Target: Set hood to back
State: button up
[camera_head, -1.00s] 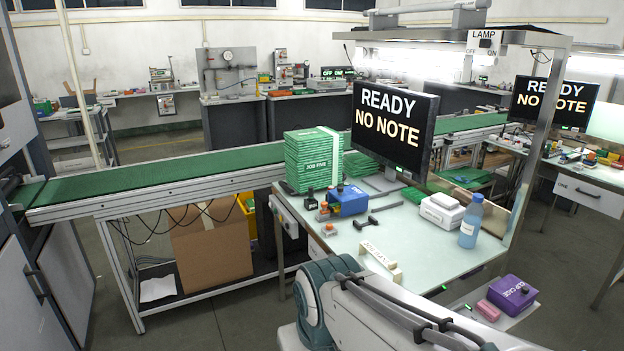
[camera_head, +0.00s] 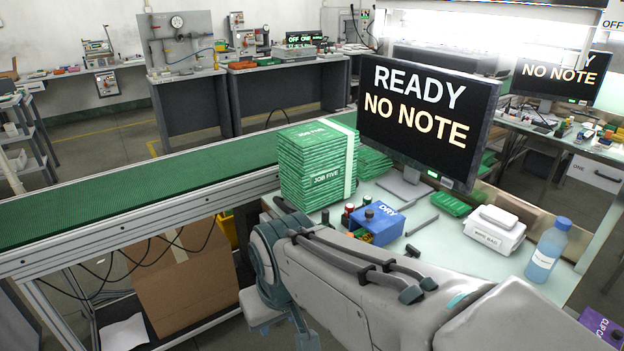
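I cannot pick out any part marked as a hood. The lit lamp housing (camera_head: 500,20) runs over the near bench at the top right, cut by the frame edge. Part of its switch plate (camera_head: 612,18), with the letters OFF, shows at the right edge. Behind the conveyor, a far bench has a grey panel (camera_head: 182,42) with a round gauge, and small machines (camera_head: 243,38) beside it. My arm crosses the foreground over the near bench.
A green stack (camera_head: 315,165) marked JOB FIVE, a blue box (camera_head: 378,222) marked DRY, a white case (camera_head: 495,232) and a blue bottle (camera_head: 548,250) stand on the near bench. A monitor (camera_head: 425,115) reads READY NO NOTE. The green conveyor (camera_head: 130,195) lies between both benches.

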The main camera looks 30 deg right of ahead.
aim_at(386, 224)
jog(key=i, duration=1.25)
jog(key=z, duration=1.7)
